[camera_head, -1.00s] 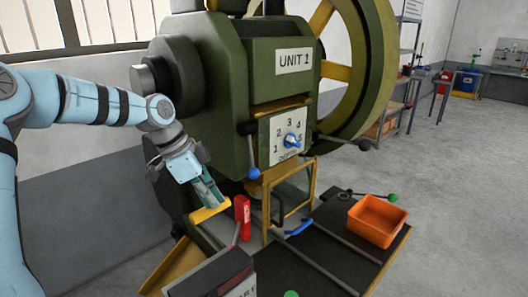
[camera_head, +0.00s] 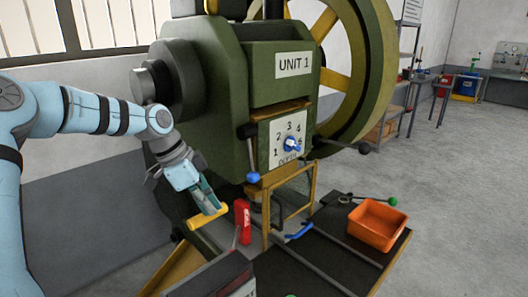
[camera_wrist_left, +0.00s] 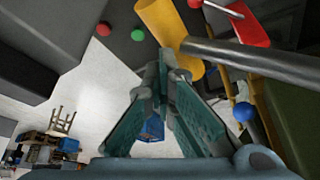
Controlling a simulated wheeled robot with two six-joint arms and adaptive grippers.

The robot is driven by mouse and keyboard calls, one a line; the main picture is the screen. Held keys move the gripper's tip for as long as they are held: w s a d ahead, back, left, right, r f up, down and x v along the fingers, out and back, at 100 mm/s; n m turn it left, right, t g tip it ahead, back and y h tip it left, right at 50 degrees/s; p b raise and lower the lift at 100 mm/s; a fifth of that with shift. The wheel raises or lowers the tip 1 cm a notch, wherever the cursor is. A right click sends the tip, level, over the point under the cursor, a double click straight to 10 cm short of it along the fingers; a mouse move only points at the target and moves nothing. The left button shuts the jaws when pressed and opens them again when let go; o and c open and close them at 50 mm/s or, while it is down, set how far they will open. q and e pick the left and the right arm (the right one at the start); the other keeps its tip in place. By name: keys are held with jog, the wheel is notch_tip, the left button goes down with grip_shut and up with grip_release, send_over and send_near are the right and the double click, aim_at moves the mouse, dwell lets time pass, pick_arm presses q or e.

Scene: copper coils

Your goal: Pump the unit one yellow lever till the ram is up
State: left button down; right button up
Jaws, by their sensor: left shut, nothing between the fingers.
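The green press labelled UNIT 1 (camera_head: 225,85) stands in the middle of the head view. The yellow lever grip (camera_head: 208,217) sticks out low at its left front. It also shows as a yellow cylinder at the top of the left wrist view (camera_wrist_left: 170,35). My left gripper (camera_head: 209,207) points down at the grip from above, its fingertips at or against it. In the wrist view its fingers (camera_wrist_left: 164,78) come together with nothing between them. I cannot tell exact contact. The ram is not clearly visible. My right gripper is not in view.
A red handle (camera_head: 243,220) stands close right of the yellow grip. A yellow guard frame (camera_head: 316,181), a blue handle (camera_head: 299,231) and an orange bin (camera_head: 376,224) are further right. A blue-knobbed lever (camera_head: 253,177) hangs nearby. Open floor lies at right.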

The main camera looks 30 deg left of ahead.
pick_arm(q)
jog(key=s+d+r+p, duration=0.1)
jog(key=d+r+p, duration=0.4)
jog(key=r, duration=0.6)
jog(key=shift+s+r+p, duration=0.2)
jog(key=shift+s+p, duration=0.15)
jog(key=shift+p, duration=0.05)
jog(key=shift+f, duration=0.1)
notch_tip(320, 180, up, 7)
jog(key=p, duration=0.5)
jog(key=shift+p, duration=0.3)
jog(key=shift+w, duration=0.1)
